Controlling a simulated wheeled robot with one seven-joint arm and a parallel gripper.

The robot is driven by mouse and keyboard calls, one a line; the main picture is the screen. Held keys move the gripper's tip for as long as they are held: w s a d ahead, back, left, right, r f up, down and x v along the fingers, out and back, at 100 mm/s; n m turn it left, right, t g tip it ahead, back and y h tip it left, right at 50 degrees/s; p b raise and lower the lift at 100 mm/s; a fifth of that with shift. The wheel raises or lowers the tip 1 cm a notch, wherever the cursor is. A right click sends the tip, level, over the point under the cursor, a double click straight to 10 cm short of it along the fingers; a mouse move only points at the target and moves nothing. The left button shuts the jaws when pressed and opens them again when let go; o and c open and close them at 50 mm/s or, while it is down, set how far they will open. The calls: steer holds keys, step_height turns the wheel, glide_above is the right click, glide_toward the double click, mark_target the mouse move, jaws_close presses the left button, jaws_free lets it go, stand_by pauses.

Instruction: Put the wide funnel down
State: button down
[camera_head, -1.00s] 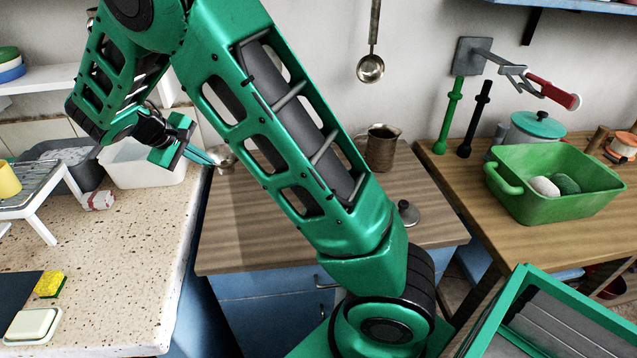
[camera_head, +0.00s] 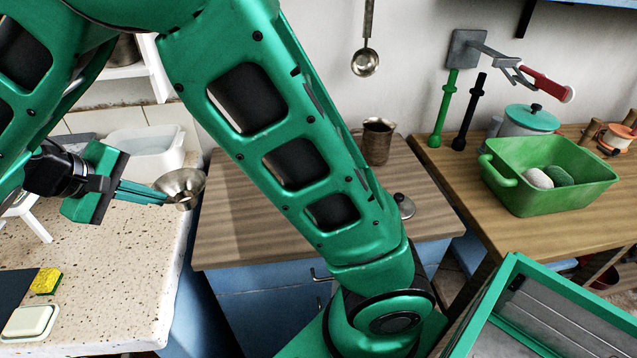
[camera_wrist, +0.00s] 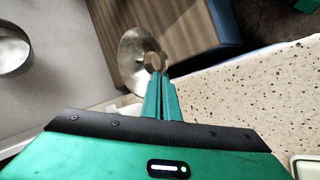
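The wide funnel (camera_head: 181,183) is a metal cone with a short spout. My gripper (camera_head: 160,193) is shut on it and holds it near the right edge of the speckled counter, close to the wooden cabinet top. In the wrist view the funnel (camera_wrist: 135,62) sits at the tips of the two teal fingers (camera_wrist: 160,80), which are close together at its narrow spout end. The funnel looks tilted. I cannot tell its exact height above the surfaces.
The speckled counter (camera_head: 130,260) has free room at its front right. A white basin (camera_head: 148,150) stands behind. The wooden top (camera_head: 240,235) is largely clear, with a metal jug (camera_head: 377,140) at its back and a lid (camera_head: 403,205) at its right. A sponge (camera_head: 46,281) lies front left.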

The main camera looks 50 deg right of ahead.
steer(key=s+a+r, duration=0.1)
steer(key=s+a, duration=0.1)
steer(key=s, duration=0.2)
steer(key=shift+s+d+r+x, duration=0.2)
steer(key=shift+s+d+x, duration=0.15)
steer(key=shift+x, duration=2.2)
steer(key=shift+s+d+r+x, duration=0.15)
steer(key=shift+s+d+x, duration=0.2)
steer(key=shift+x, duration=2.25)
steer(key=shift+s+d+r+x, duration=0.2)
steer(key=shift+s+d+x, duration=0.15)
steer(key=shift+x, duration=2.2)
steer(key=shift+f, duration=0.1)
steer(key=c, duration=2)
jaws_free()
steer(key=shift+c, duration=0.2)
